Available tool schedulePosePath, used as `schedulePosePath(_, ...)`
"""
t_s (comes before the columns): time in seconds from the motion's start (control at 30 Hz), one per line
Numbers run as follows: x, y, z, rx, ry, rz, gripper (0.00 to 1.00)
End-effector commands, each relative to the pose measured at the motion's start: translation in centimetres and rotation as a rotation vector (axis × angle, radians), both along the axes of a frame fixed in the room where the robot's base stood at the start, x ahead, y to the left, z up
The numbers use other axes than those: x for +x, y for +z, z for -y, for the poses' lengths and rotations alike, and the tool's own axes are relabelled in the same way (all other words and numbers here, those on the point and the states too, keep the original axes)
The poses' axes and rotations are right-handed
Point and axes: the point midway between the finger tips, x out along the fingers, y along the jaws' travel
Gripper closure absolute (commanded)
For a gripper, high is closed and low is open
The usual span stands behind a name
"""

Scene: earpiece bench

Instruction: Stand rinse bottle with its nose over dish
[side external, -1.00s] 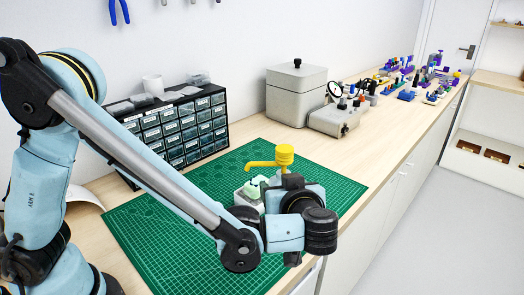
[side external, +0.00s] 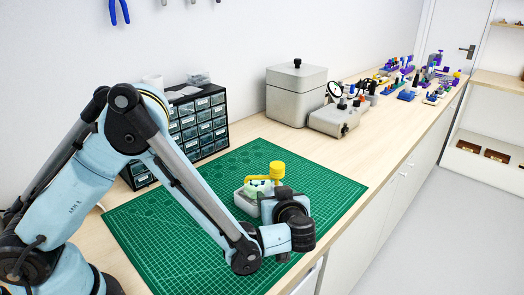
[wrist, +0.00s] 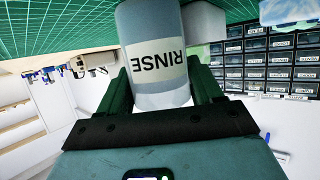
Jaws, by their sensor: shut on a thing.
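The rinse bottle (wrist: 157,65) is pale blue-grey with a white RINSE label, which reads upside down in the wrist view. Its yellow cap and nose (side external: 277,169) show above my wrist in the side view; the nose points left. My gripper (wrist: 160,88) is shut on the bottle's body, one dark green finger on each side. The bottle looks upright; my wrist hides its base, so I cannot tell whether it touches the mat. The pale grey dish (side external: 242,201), with something light green in it, is just left of the bottle. The nose appears above it.
The green cutting mat (side external: 170,235) is clear around the dish. A black drawer cabinet (side external: 205,128) stands behind at left. A grey lidded box (side external: 296,95) and a grey device (side external: 336,120) stand behind the mat.

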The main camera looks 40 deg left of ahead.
Motion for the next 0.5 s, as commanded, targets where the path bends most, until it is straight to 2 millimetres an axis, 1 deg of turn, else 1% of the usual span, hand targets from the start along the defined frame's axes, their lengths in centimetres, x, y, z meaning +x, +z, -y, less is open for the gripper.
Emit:
schedulePosePath(0.27, 0.0, -0.19, 0.0, 0.001, 0.0, 0.001, 0.76)
schedulePosePath(0.3, -0.01, -0.21, 0.0, 0.0, 0.0, 0.0, 0.3)
schedulePosePath(0.43, -0.02, -0.19, 0.0, 0.0, 0.0, 0.0, 0.1)
schedulePosePath(0.5, -0.02, -0.19, 0.0, 0.0, 0.0, 0.0, 0.09)
